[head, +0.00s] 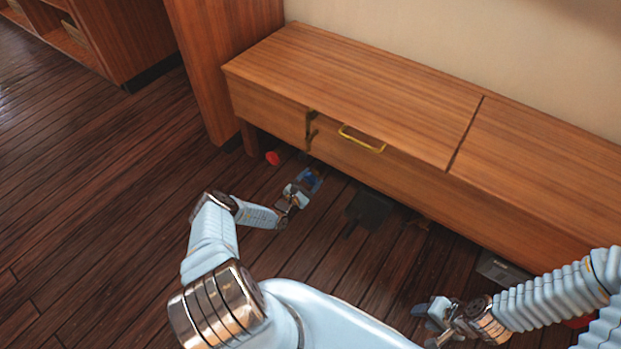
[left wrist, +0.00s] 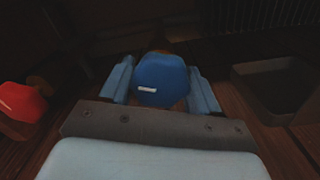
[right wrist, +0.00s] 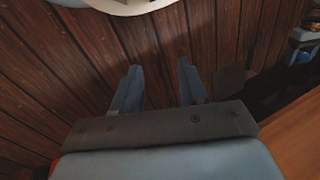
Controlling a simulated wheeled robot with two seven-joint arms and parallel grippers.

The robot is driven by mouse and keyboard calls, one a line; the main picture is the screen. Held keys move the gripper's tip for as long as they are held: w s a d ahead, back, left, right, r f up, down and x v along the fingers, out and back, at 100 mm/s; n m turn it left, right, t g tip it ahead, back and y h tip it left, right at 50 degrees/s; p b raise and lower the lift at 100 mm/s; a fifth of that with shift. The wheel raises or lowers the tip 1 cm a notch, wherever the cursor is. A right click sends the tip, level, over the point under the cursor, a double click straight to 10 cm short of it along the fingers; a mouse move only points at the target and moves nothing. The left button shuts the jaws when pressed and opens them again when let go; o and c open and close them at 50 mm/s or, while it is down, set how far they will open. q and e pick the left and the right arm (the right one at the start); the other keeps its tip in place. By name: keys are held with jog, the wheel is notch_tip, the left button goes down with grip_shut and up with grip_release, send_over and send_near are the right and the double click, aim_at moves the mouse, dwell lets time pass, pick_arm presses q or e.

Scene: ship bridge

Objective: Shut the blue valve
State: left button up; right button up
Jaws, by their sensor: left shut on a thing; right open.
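The blue valve (left wrist: 162,80) has a rounded blue knob with a small white mark on it. It sits low, by the underside of the wooden bench, and shows only in part in the head view (head: 309,177). My left gripper (head: 304,188) is shut on the blue knob, with one finger on each side of it in the left wrist view (left wrist: 162,88). The valve's stem and base are mostly hidden in shadow. My right gripper (head: 440,322) is open and empty above the floor; the right wrist view shows its fingers (right wrist: 157,85) apart.
A red knob (head: 272,158) stands left of the blue one, also in the left wrist view (left wrist: 22,101). A dark tray (head: 369,209) lies to the right. The bench (head: 360,80) with a yellow handle (head: 362,139) overhangs this area. Open plank floor lies left.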

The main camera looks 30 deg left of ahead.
pick_arm(q)
jog(key=m+p, duration=0.1)
jog(key=m, duration=0.2)
jog(key=shift+m, duration=0.3)
jog(key=m+p, duration=0.1)
jog(key=m, duration=0.2)
jog(key=shift+m+p, duration=0.3)
jog(key=m+p, duration=0.1)
jog(key=m, duration=0.2)
jog(key=shift+m, duration=0.3)
jog(key=shift+m+p, duration=0.5)
jog(key=shift+m, duration=0.9)
jog(key=o, duration=1.1)
jog(key=shift+c, duration=0.2)
